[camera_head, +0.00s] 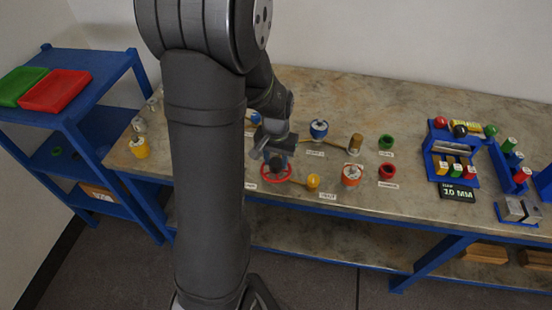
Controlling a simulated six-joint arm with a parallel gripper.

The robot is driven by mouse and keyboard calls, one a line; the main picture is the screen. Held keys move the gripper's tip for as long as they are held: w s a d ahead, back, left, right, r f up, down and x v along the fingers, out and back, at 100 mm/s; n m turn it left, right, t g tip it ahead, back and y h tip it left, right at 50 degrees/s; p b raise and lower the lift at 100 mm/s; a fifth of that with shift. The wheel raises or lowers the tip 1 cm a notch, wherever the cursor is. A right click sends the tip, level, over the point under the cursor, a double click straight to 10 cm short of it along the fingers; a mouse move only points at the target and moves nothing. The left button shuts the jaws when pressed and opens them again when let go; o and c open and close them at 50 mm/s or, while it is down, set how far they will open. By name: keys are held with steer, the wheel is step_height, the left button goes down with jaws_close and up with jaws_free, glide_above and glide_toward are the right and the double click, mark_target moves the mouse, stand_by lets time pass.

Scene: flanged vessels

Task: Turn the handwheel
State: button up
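The red handwheel (267,178) is a small ring near the front edge of the workbench, in the head view just right of my upright arm link. My gripper (273,156) points down directly above the wheel and hides part of its far side. I cannot tell whether the fingers touch the wheel or hover over it, nor whether they are open or shut. The wheel's hub and spokes are too small to make out clearly.
A yellow-ended piece (312,181) and an orange vessel (351,175) stand close to the right of the wheel. Behind are a blue-topped vessel (319,129) and a brown cylinder (355,143). Blue racks (452,155) stand further right. My arm hides part of the bench.

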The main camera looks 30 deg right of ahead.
mark_target(276, 162)
steer(key=shift+c, duration=0.7)
steer(key=shift+m, duration=2.5)
steer(key=o, duration=1)
steer(key=shift+r, duration=0.1)
step_height(276, 162, up, 17)
steer(key=shift+r, duration=0.15)
